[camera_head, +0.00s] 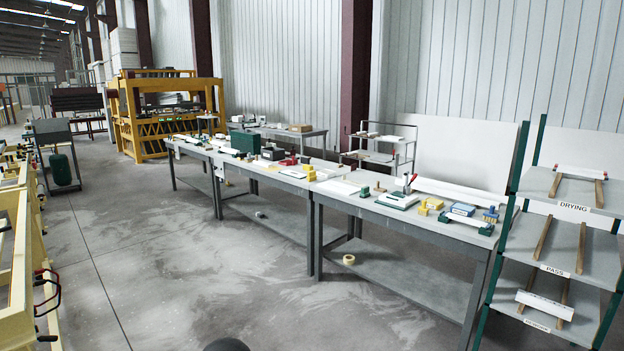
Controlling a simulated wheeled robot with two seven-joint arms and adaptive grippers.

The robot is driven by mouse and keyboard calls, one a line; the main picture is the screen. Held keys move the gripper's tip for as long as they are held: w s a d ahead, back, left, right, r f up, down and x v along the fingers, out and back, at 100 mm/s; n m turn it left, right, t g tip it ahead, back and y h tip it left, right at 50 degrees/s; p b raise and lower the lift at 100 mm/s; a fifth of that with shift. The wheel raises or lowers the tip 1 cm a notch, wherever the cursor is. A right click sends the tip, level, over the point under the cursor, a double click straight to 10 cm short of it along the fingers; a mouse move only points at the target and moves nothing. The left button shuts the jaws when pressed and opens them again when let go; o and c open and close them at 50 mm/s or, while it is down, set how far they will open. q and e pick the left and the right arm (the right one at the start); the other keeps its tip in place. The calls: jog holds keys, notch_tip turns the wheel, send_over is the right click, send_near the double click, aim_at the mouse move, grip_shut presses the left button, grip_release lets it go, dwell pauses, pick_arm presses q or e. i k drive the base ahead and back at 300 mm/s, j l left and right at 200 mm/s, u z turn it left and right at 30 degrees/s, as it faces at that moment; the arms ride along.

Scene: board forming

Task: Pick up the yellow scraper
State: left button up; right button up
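Small yellow items (432,204) lie on the right part of the nearest grey table. Another small yellow item (310,173) is near the middle of the row of tables. They are too small to tell which, if any, is the yellow scraper. Neither of my grippers is in view.
A row of grey tables (388,211) with cluttered tops runs along the wall. A labelled rack (571,243) stands at the right. A yellow frame (45,230) lines the left. The floor between (190,270) is open.

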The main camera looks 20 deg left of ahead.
aim_at(311, 174)
jog(key=i+j+u, duration=0.35)
jog(key=i, duration=0.15)
jog(key=i+j+u, duration=0.35)
jog(key=i, duration=0.2)
jog(key=i+u, duration=0.35)
jog(key=i, duration=0.2)
jog(key=i+z, duration=0.1)
jog(key=i, duration=0.65)
jog(key=i+j+z, duration=0.1)
jog(key=i, duration=0.65)
jog(key=i+j, duration=0.25)
jog(key=i, duration=0.5)
jog(key=l+z, duration=0.05)
